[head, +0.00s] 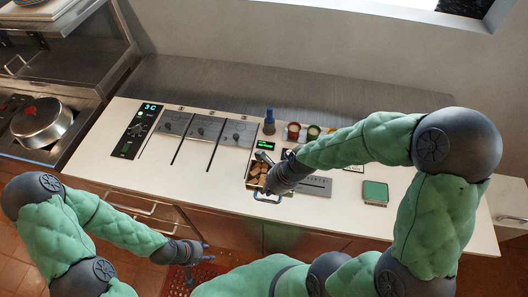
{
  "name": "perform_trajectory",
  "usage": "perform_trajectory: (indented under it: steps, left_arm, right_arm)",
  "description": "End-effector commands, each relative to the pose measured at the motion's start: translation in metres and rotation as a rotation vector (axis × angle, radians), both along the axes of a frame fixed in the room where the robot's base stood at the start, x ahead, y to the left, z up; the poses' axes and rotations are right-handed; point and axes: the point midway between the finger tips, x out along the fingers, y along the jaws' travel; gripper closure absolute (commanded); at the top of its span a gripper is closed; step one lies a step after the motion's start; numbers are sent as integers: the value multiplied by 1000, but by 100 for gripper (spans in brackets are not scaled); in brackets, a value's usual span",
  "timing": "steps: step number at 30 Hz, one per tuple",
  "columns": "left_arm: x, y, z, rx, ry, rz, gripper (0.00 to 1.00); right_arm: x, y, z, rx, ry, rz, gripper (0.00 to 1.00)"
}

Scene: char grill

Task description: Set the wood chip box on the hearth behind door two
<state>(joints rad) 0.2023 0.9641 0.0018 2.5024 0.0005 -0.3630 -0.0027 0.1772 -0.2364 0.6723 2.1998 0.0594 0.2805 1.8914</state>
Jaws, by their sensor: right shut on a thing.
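The wood chip box (253,184) holds brown chips and sits on the white counter, right of the grill panels; a blue handle (268,199) shows at its near side. My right gripper (270,166) is over the box and shut on it; its hand hides part of the box and the exact grip. Three grey door panels stand in a row to the left: a left one (175,122), a middle one (206,128) and a right one (238,133). They look closed; their numbers are not readable, and no hearth shows. My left gripper (203,262) is open and empty, below the counter's front edge.
A control panel (137,130) reading "3C" is left of the doors. A blue bottle (269,122) and small red and green jars (293,131) stand behind the box. A green block (375,192) lies to the right. A stove with a pot (42,123) is at far left.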

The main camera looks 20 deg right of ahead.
Motion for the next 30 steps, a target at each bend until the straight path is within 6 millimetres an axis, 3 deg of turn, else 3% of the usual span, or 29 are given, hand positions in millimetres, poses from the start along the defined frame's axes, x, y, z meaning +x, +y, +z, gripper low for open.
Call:
perform_trajectory:
  steps: [5, 16, 24, 30]
  left_arm:
    - [-2, 0, -3, -1, 4, 0, 60]
    - [-1, 0, -9, 0, 2, -1, 60]
    - [-1, 0, -17, 0, 2, -1, 60]
    - [-1, 0, -18, 0, 2, -1, 60]
  right_arm:
    - [22, 0, -11, 1, 1, 2, 100]
    - [92, -1, -43, 0, 0, 1, 100]
    - [124, -1, -84, 0, 0, 1, 100]
    - [133, -2, -93, 0, 0, 1, 100]
